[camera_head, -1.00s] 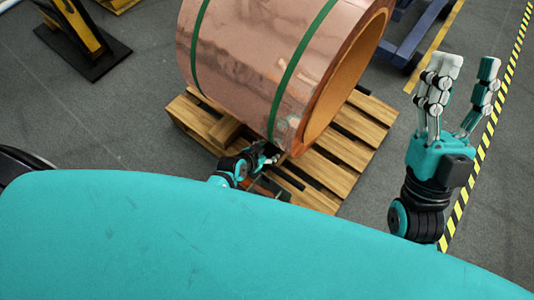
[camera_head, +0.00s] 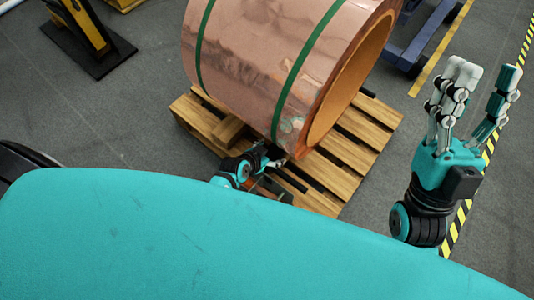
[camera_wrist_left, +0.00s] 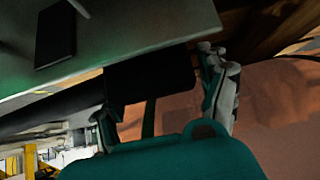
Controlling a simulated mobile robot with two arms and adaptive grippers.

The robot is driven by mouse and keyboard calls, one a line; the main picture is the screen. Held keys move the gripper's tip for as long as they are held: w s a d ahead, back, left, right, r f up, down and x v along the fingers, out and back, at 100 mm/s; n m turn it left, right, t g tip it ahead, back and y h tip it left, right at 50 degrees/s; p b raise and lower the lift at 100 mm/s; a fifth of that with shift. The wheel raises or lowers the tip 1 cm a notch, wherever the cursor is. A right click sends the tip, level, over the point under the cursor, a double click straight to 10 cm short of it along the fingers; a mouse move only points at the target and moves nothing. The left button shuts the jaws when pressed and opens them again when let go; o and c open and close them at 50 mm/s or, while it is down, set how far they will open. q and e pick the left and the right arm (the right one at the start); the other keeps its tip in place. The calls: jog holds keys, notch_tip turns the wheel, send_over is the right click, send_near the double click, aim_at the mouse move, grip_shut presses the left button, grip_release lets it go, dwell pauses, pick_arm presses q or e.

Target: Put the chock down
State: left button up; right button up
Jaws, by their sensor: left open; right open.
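A black block (camera_wrist_left: 150,78), which looks like the chock, shows between the fingers of my left gripper (camera_wrist_left: 165,95) in the left wrist view. I cannot tell whether the fingers touch it or what it rests on. In the head view my left gripper (camera_head: 274,160) is open, low beside the copper coil (camera_head: 262,60) at the near edge of the wooden pallet (camera_head: 345,165). My teal body hides part of that arm, and the chock is not clearly seen there. My right gripper (camera_head: 487,85) is open and empty, raised at the right.
The coil, bound with green straps, lies on the pallet. A wooden block (camera_head: 228,129) sits on the pallet by its left end. A blue frame (camera_head: 418,42) stands behind right, a yellow-and-black stand (camera_head: 88,40) back left. Grey floor is clear between stand and pallet.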

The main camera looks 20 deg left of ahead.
pick_arm(q)
jog(key=p+v, duration=0.2)
jog(key=v, duration=0.2)
jog(key=p+v, duration=0.1)
jog(key=v, duration=0.2)
jog(key=shift+s+p, duration=0.1)
jog(key=shift+p, duration=0.25)
jog(key=shift+s+r, duration=0.1)
jog(key=shift+r, duration=0.05)
pick_arm(e)
jog(key=w+f+g+h, duration=0.3)
jog(key=w+f+g, duration=0.5)
jog(key=f, duration=0.5)
jog(key=shift+w+f+g+h, duration=0.2)
jog(key=shift+g+h, duration=0.1)
jog(key=shift+g, duration=0.9)
jog(key=shift+o, duration=0.7)
jog(key=shift+a+r, duration=0.1)
jog(key=shift+a, duration=0.05)
